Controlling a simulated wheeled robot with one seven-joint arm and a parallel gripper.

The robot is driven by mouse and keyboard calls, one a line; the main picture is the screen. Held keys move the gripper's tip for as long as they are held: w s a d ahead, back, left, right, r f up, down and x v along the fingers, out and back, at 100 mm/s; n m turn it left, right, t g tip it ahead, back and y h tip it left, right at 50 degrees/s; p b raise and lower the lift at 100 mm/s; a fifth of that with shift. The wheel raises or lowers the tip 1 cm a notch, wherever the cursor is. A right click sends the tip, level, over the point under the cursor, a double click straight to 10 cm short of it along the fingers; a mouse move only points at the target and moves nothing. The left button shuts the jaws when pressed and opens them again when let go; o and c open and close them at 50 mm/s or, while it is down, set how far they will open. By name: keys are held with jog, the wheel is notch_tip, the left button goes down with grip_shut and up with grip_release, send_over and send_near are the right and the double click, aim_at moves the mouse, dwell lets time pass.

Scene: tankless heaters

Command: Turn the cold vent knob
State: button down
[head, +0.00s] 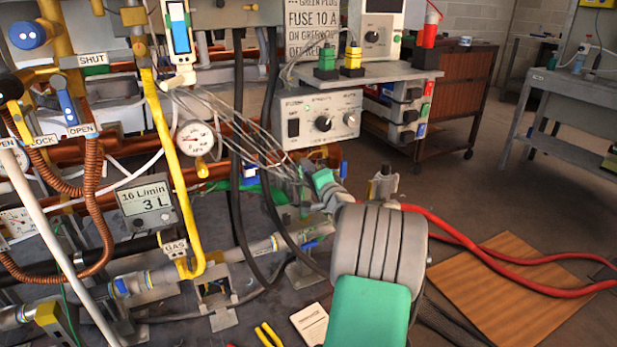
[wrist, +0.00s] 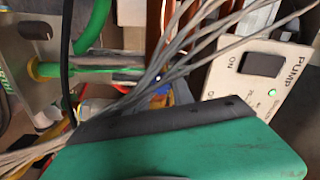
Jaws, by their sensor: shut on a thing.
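My gripper (head: 304,198) is at the end of my grey and green arm, low among the pipes, just below and left of the pump control box. In the wrist view, my green and grey wrist housing covers the lower part. A small blue part (wrist: 161,99) shows just beyond its edge, behind the wires; I cannot tell if it belongs to the knob.
Loose grey wires (wrist: 190,45) cross close in front of my wrist. The pump control box (head: 318,119) is just above my gripper. A pressure gauge (head: 196,138) and yellow gas pipe (head: 168,165) stand left. A red hose (head: 455,231) crosses the floor right.

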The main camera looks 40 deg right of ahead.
jog(key=shift+f+n+b, duration=0.15)
jog(key=shift+n+b, duration=0.7)
jog(key=shift+n, duration=0.45)
jog(key=c, duration=1.1)
grip_release()
jog(key=p+v, duration=0.1)
jog(key=v, duration=0.6)
jog(key=shift+s+p, duration=0.4)
jog(key=shift+a, duration=0.15)
